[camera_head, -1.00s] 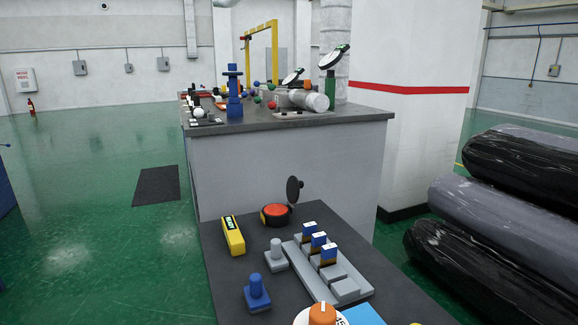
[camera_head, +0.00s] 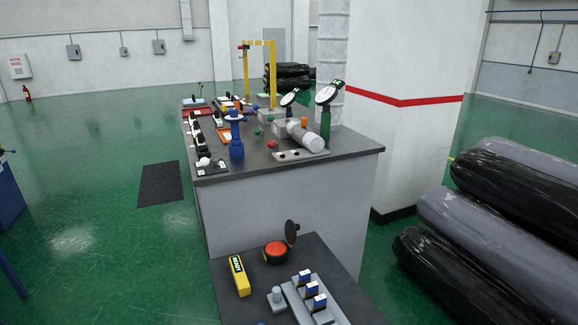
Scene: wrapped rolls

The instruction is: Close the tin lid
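A small round dark tin (camera_head: 275,253) with an orange-red top face stands near the far end of the dark near table. Its round black lid (camera_head: 292,233) stands up, open, at the tin's right side. Neither of my grippers shows in the head view, so their state is hidden.
A yellow block-shaped device (camera_head: 240,275) lies left of the tin. A grey rack with blue-topped blocks (camera_head: 313,300) is nearer. Beyond stands a cluttered grey bench (camera_head: 280,160). Black and grey wrapped rolls (camera_head: 490,240) are stacked at the right. Green floor is open at the left.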

